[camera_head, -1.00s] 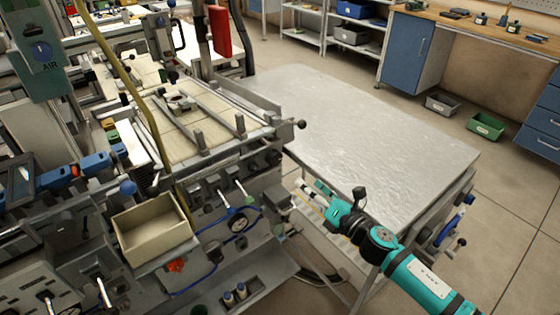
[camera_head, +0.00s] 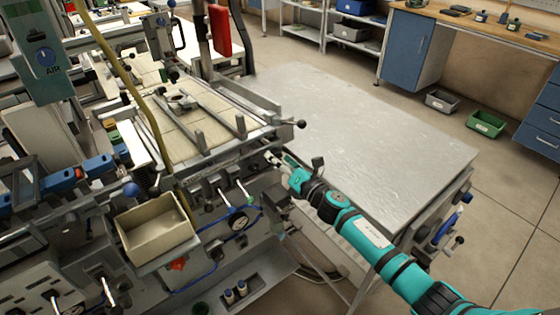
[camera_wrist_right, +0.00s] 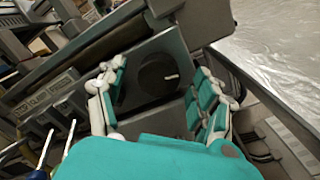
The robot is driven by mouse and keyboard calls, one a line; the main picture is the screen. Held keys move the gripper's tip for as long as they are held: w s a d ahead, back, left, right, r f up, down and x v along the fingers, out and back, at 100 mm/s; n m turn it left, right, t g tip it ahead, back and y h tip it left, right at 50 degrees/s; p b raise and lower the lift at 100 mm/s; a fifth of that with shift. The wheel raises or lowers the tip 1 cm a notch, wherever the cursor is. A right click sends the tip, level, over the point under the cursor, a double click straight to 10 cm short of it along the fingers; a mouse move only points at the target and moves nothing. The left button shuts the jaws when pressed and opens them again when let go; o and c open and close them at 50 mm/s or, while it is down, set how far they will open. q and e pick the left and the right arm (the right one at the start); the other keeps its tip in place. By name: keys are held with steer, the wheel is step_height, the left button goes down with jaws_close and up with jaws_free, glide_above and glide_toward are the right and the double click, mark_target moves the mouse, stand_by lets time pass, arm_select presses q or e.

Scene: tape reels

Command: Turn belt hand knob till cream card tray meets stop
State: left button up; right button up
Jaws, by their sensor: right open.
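The black round hand knob (camera_wrist_right: 157,72) with a white mark is on the machine's side, seen in the right wrist view. My right gripper (camera_wrist_right: 160,84) is open, with one finger on each side of the knob; I cannot tell whether they touch it. In the head view, my right gripper (camera_head: 284,167) is at the machine's right end, and the knob is mostly hidden there. A cream open-topped tray (camera_head: 150,240) sits at the machine's front. Flat cream pieces (camera_head: 190,146) lie on the upper bed between rails. I cannot make out the stop. My left gripper is out of view.
A grey metal-topped table (camera_head: 370,130) stands right of the machine, close to my right arm. Levers and a gauge (camera_head: 239,222) with blue hose are on the machine front. A yellow tube (camera_head: 120,75) crosses above the bed. Open floor lies to the right.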

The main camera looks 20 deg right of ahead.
steer(key=shift+c, duration=0.4)
steer(key=c, duration=1.1)
steer(key=shift+m, duration=0.3)
steer(key=shift+f+m+p, duration=0.15)
steer(key=shift+m+p, duration=0.9)
steer(key=shift+m, duration=3.7)
steer(key=shift+f+m+p, duration=0.15)
steer(key=shift+m+p, duration=0.9)
steer(key=shift+m, duration=3.7)
